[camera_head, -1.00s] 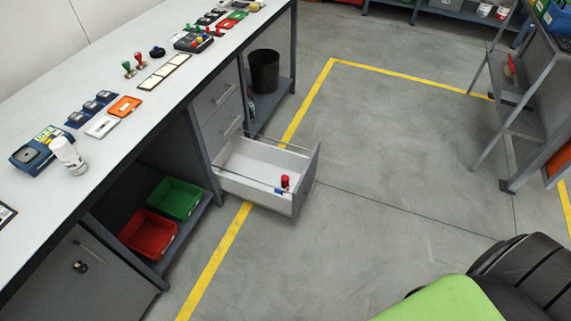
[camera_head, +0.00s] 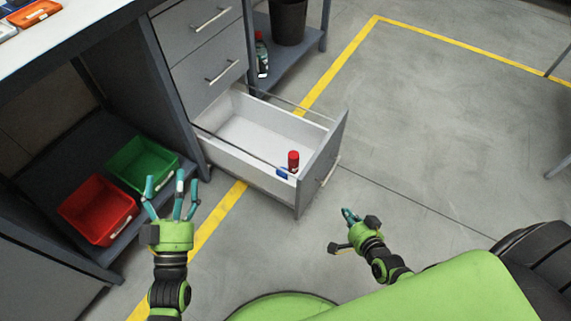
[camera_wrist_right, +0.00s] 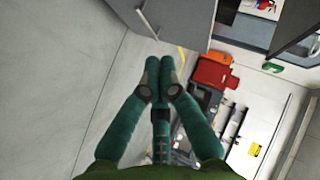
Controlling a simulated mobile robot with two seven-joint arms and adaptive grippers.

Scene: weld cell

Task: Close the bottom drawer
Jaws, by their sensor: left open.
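The bottom drawer (camera_head: 318,172) is pulled out of the grey cabinet under the workbench. Its front faces right and carries a bar handle (camera_head: 330,170). A red-capped item (camera_head: 293,161) and a small blue item (camera_head: 282,173) are inside it. My left gripper (camera_head: 168,190) is open and empty, left of the drawer and in front of the bins. My right gripper (camera_head: 345,230) is near the drawer front's lower right, apart from it. In the right wrist view its fingers (camera_wrist_right: 160,72) are drawn together with nothing seen between them.
Two closed drawers (camera_head: 205,65) are above the open one. A red bin (camera_head: 98,210) and a green bin (camera_head: 143,163) sit on the lower shelf at left. A black bucket (camera_head: 288,20) and a bottle (camera_head: 261,55) stand behind. The floor right of the drawer is clear.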

